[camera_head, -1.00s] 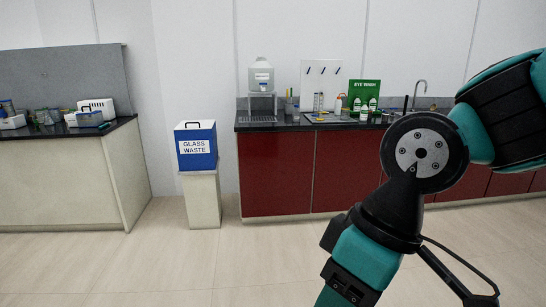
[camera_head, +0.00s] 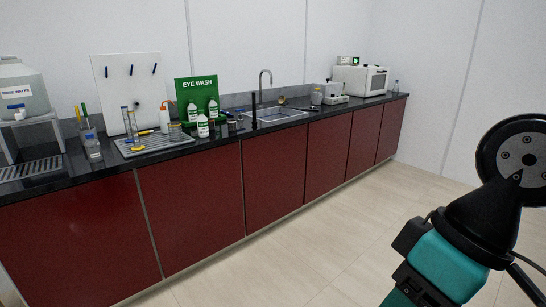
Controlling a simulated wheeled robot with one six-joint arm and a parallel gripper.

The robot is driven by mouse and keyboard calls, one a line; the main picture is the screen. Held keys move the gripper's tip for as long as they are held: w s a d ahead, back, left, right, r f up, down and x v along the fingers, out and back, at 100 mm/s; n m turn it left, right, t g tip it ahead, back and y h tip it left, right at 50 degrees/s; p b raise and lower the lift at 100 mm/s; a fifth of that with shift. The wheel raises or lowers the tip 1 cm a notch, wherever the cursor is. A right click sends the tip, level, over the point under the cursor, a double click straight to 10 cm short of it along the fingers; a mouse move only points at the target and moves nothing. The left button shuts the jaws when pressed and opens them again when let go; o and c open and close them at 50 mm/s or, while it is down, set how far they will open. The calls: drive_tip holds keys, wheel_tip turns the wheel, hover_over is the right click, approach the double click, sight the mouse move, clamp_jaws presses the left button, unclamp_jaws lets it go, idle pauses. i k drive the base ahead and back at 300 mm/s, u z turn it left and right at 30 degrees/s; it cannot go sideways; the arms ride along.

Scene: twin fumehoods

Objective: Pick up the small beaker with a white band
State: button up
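I cannot make out a small beaker with a white band for certain in the head view. Several small jars or cups stand on the dark counter by the eye wash bottles, among them a brownish jar (camera_head: 175,131) and a dark container (camera_head: 232,123). They are too small to tell any band. Links of my arm fill the lower right of the view. My gripper is not in view.
A long black counter (camera_head: 60,184) over red cabinets runs along the wall. It bears a water tank (camera_head: 22,92), a drying tray (camera_head: 160,142), a green eye wash sign (camera_head: 196,98), a sink (camera_head: 280,115) and a white oven-like machine (camera_head: 360,81). The floor before it is clear.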

sight(231, 123)
drive_tip(key=z, duration=0.1)
drive_tip(key=i, duration=2.5)
drive_tip(key=u, duration=1.1)
drive_tip(key=i, duration=1.3)
drive_tip(key=u, duration=0.75)
